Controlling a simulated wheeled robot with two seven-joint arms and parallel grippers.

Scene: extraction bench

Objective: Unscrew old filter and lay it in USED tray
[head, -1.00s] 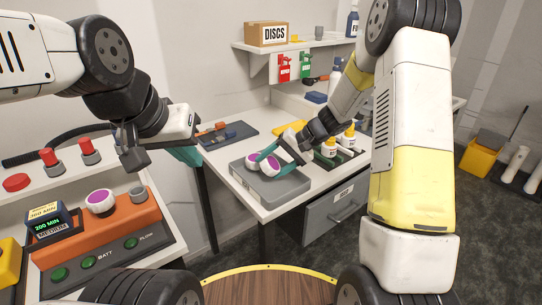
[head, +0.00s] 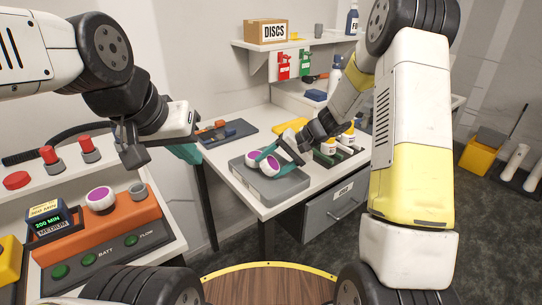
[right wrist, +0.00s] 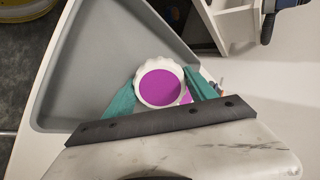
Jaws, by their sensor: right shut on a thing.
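Two white ribbed filters with purple faces are at the grey tray (head: 285,189) on the bench in the head view. My right gripper (head: 275,158) is shut on the right one (head: 270,166), at the tray; I cannot tell whether it touches the floor. The right wrist view shows this filter (right wrist: 160,82) between the teal fingertips, with a sliver of purple behind it. The other filter (head: 252,159) is close beside it. A third purple-faced filter (head: 101,199) sits on the orange unit (head: 110,218). My left gripper (head: 185,152) hangs beyond that unit; its fingertips are partly hidden.
A dark tool mat (head: 227,133) lies at the back left of the bench. Red knobs (head: 87,150) stand on the left console. A drawer (head: 335,203) is below the bench.

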